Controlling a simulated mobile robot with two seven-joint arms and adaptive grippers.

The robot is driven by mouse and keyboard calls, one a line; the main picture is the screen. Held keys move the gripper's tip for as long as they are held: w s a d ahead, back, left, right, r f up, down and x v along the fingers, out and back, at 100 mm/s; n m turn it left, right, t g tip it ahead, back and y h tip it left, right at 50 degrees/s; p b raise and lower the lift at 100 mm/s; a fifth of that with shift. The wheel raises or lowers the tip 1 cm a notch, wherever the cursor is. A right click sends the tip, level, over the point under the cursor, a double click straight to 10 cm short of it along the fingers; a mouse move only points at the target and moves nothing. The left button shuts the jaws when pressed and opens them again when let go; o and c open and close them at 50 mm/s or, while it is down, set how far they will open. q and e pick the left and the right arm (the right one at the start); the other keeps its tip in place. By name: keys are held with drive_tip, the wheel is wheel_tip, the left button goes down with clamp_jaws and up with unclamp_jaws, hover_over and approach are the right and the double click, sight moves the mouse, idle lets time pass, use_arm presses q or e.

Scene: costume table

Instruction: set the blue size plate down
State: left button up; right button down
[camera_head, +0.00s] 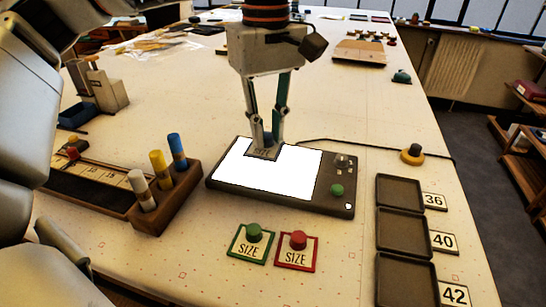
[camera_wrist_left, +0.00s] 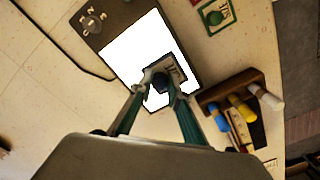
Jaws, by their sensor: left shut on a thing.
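My left gripper (camera_head: 267,138) is shut on the knob of the blue size plate (camera_head: 261,154), above the far middle of the white lit panel. The small dark square plate also shows between the fingertips in the left wrist view (camera_wrist_left: 179,72). The fingers hide part of its knob and face. I cannot tell whether its underside touches the panel (camera_head: 270,178). A green size plate (camera_head: 240,246) and a red size plate (camera_head: 307,256) lie on the table in front of the panel. My right gripper is not in view.
A wooden block (camera_head: 168,207) with white, yellow and blue pegs stands left of the panel. Three dark trays (camera_head: 402,229) with tags 36, 40 and 42 lie at the right. A yellow-based button (camera_head: 412,154) sits behind them. The table beyond the panel has free room.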

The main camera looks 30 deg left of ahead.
sight(268, 146)
use_arm(q)
drive_tip(key=shift+f, duration=0.9)
wheel_tip(268, 146, down, 4)
drive_tip(key=shift+r+b, duration=0.15)
drive_tip(key=shift+b, duration=0.55)
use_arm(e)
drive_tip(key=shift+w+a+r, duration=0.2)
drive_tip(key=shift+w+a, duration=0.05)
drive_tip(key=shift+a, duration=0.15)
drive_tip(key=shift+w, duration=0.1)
use_arm(q)
drive_tip(key=o, duration=0.9)
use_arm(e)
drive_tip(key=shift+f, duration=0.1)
